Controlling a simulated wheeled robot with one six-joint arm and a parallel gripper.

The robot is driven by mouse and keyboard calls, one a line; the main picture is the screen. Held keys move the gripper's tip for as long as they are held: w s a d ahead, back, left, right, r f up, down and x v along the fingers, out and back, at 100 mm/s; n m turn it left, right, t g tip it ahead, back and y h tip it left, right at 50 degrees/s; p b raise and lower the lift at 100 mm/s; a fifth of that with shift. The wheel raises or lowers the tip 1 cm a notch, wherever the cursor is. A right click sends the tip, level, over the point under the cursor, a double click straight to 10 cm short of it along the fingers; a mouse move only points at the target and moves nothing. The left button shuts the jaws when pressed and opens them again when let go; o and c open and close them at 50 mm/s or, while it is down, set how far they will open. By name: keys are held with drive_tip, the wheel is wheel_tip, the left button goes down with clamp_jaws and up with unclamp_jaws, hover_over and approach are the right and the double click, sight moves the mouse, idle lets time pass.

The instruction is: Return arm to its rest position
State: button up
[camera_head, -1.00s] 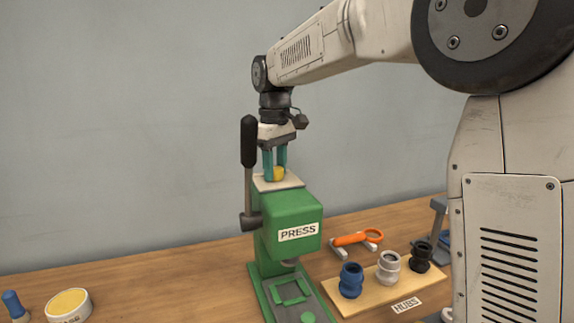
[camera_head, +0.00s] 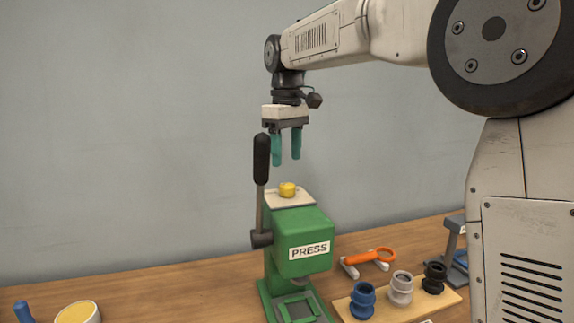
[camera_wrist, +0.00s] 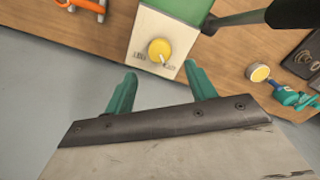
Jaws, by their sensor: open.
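My gripper (camera_head: 286,149) is open and empty, its two teal fingers pointing down above the green press (camera_head: 303,240). A small yellow piece (camera_head: 287,189) sits on the pale plate (camera_head: 291,199) on top of the press, below and apart from the fingers. In the wrist view, my gripper (camera_wrist: 162,90) shows its fingers spread, with the yellow piece (camera_wrist: 159,50) on the plate beyond the tips. My arm reaches in from the upper right of the head view.
The press lever (camera_head: 261,160) stands upright close left of my fingers. A wooden board (camera_head: 400,305) holds blue, grey and black hubs. An orange tool (camera_head: 369,256) rests on a stand. A round grease tin (camera_head: 78,313) is at lower left. The wall side above is clear.

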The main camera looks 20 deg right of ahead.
idle(0.4)
drive_tip(key=s+d+f+m, duration=0.2)
drive_tip(key=s+f, duration=0.3)
drive_tip(key=s, duration=0.6)
drive_tip(key=s+d+f+m+t, duration=0.1)
drive_tip(key=s+f, duration=0.5)
drive_tip(key=s, duration=0.6)
drive_tip(key=s+d+f+m, duration=0.3)
drive_tip(key=s+f+m, duration=0.1)
drive_tip(key=s, duration=0.8)
drive_tip(key=shift+f, duration=0.65)
